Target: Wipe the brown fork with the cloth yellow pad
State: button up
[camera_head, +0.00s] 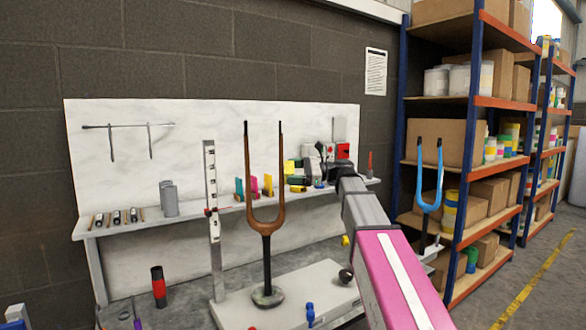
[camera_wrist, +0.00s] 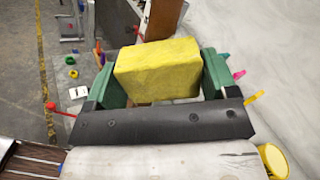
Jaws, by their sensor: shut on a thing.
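The brown fork (camera_head: 250,205) stands upright on a dark stem and round base in the head view, its two prongs pointing up. In the wrist view a brown upright part, seemingly this fork (camera_wrist: 168,18), shows just beyond the pad. The yellow pad (camera_wrist: 158,68) is a thick block held between the green fingers of my gripper (camera_wrist: 160,78). The gripper is shut on it. In the head view my arm reaches in from the lower right, its end close to the right of the fork. I cannot tell whether pad and fork touch.
A pale bench plate (camera_head: 235,312) carries the fork and an upright measuring post (camera_head: 212,215). A shelf with small coloured items and cylinders (camera_head: 168,200) runs behind. A blue fork (camera_head: 430,178) stands right, before a loaded rack (camera_head: 465,130). A red-black cylinder (camera_head: 158,287) stands left.

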notch_tip(320, 180, down, 11)
dwell(1.6)
jog(key=shift+d+r, duration=0.1)
jog(key=shift+d, duration=0.1)
jog(key=shift+w+d, duration=0.2)
jog(key=shift+d, duration=2.7)
jog(key=d, duration=0.3)
jog(key=shift+w, duration=0.1)
